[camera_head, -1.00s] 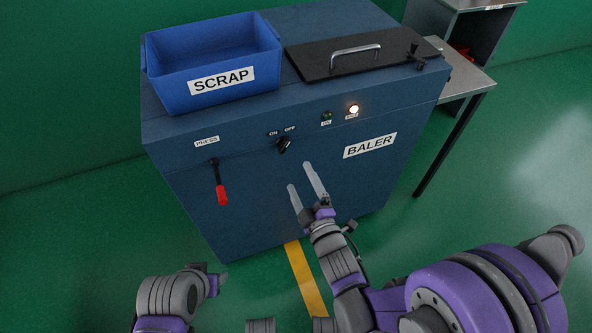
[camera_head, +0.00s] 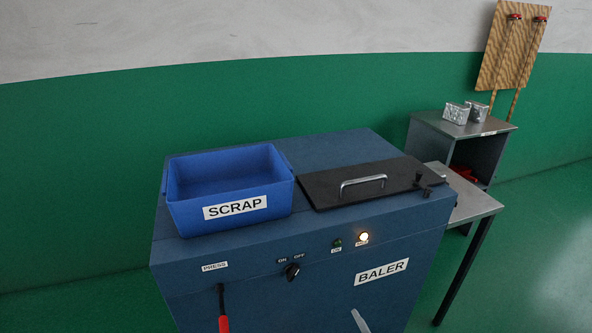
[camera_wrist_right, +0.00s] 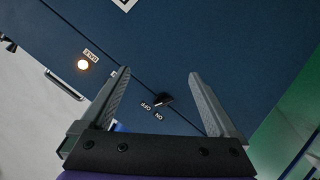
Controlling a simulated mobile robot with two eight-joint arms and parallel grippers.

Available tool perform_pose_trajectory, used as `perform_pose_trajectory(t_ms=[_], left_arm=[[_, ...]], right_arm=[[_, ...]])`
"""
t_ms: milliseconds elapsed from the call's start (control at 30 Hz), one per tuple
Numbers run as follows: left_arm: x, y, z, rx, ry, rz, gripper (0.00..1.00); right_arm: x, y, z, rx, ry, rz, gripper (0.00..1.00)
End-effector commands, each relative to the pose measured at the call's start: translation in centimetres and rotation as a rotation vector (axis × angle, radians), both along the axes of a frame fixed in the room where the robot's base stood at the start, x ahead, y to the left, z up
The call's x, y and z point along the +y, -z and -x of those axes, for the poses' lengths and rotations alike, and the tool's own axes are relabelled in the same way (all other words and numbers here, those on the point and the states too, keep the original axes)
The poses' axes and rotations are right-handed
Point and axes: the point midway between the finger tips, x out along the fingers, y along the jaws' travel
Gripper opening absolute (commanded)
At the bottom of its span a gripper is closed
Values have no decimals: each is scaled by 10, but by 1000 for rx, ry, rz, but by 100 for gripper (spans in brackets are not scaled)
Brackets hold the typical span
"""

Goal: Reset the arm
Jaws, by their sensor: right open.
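My right gripper (camera_wrist_right: 160,95) is open and empty in the right wrist view, its two fingers apart in front of the blue baler's (camera_head: 300,310) front panel. The black ON/OFF knob (camera_wrist_right: 164,99) shows between the fingers in that view; I cannot tell the distance to it. My left gripper is not in view.
An empty blue SCRAP bin (camera_head: 230,209) and a closed black lid (camera_head: 330,190) with a handle sit on the baler. A red-handled press lever (camera_head: 223,322) hangs at the front. A lit lamp (camera_head: 363,237) glows. A side table (camera_head: 470,208) and cabinet with foil blocks (camera_head: 456,112) stand right.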

Motion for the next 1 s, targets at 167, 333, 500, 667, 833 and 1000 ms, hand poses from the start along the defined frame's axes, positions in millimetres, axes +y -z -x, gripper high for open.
perform_pose_trajectory(t_ms=[167,333,500,667,833,1000], left_arm=[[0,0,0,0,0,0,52],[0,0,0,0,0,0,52],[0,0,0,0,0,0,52],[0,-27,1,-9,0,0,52],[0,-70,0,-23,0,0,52],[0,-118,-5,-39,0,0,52]], right_arm=[[-40,13,55,299,222,-182,95],[-58,21,110,513,403,-315,95],[-66,25,162,679,554,-413,95],[-67,-1,185,742,620,-456,95],[-67,-44,184,726,612,-458,95],[-67,-92,178,710,607,-461,95]])
